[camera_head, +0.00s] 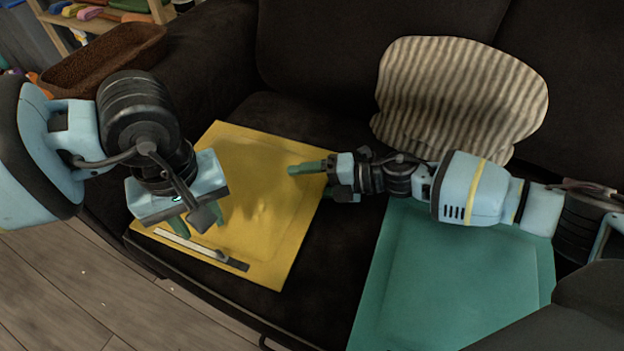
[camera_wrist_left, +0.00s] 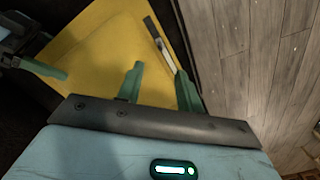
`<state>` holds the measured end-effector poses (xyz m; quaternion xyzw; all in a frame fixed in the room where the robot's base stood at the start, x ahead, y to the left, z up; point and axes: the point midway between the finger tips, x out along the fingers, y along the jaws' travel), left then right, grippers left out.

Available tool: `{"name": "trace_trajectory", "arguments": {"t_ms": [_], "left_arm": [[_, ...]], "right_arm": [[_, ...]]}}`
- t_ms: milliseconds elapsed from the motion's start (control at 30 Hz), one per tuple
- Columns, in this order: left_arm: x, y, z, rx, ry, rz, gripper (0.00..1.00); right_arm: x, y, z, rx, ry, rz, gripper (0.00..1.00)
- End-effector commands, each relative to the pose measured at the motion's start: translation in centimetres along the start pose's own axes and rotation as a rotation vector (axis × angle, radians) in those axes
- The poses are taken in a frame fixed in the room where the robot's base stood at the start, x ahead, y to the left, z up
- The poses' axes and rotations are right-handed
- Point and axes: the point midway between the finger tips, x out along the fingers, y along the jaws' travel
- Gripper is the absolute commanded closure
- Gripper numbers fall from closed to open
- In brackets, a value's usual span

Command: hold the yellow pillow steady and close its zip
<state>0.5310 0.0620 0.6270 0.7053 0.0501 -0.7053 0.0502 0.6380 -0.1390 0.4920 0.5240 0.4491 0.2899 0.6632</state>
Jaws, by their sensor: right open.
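The yellow pillow (camera_head: 262,190) lies flat on the dark sofa, and it fills the upper middle of the left wrist view (camera_wrist_left: 95,55). Its zip strip (camera_head: 185,244) runs along the front edge, pale at the left and dark at the right. A small slider (camera_head: 222,255) sits where the two shades meet. My left gripper (camera_head: 196,222) is over the pillow's front left part, with green fingers apart and nothing between them; the fingers also show in the left wrist view (camera_wrist_left: 158,82). My right gripper (camera_head: 308,168) is open at the pillow's right edge; whether it touches is unclear.
A teal pillow (camera_head: 460,275) lies right of the yellow one, under my right arm. A striped cushion (camera_head: 455,95) leans on the sofa back (camera_head: 320,45). A brown basket (camera_head: 105,60) is at upper left. Wooden floor (camera_head: 60,290) lies in front.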

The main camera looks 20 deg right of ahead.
Motion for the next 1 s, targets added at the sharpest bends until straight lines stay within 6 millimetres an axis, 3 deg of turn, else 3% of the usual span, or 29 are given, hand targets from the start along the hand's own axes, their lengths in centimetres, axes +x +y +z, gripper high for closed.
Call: {"name": "trace_trajectory", "arguments": {"t_ms": [67, 367, 500, 767, 1000], "left_arm": [[0.0, 0.01, 0.0, 0.0, 0.0, 0.0, 0.64], [0.0, 0.01, 0.0, 0.0, 0.0, 0.0, 0.65], [0.0, 0.0, 0.0, 0.0, 0.0, 0.0, 0.83], [-0.04, 0.12, 0.1, -0.06, -0.001, 0.001, 0.83], [-0.39, 0.36, 0.26, -0.354, -0.004, 0.003, 0.83]], "right_arm": [[-0.02, 0.0, 0.01, 0.0, 0.0, 0.0, 0.3], [-0.05, -0.05, 0.01, 0.0, 0.0, -0.001, 0.68], [-0.07, -0.07, 0.01, 0.0, 0.0, -0.001, 0.68], [-0.09, -0.11, 0.01, 0.001, 0.0, -0.002, 0.68], [-0.1, -0.14, 0.01, 0.001, -0.001, -0.002, 0.68]]}}
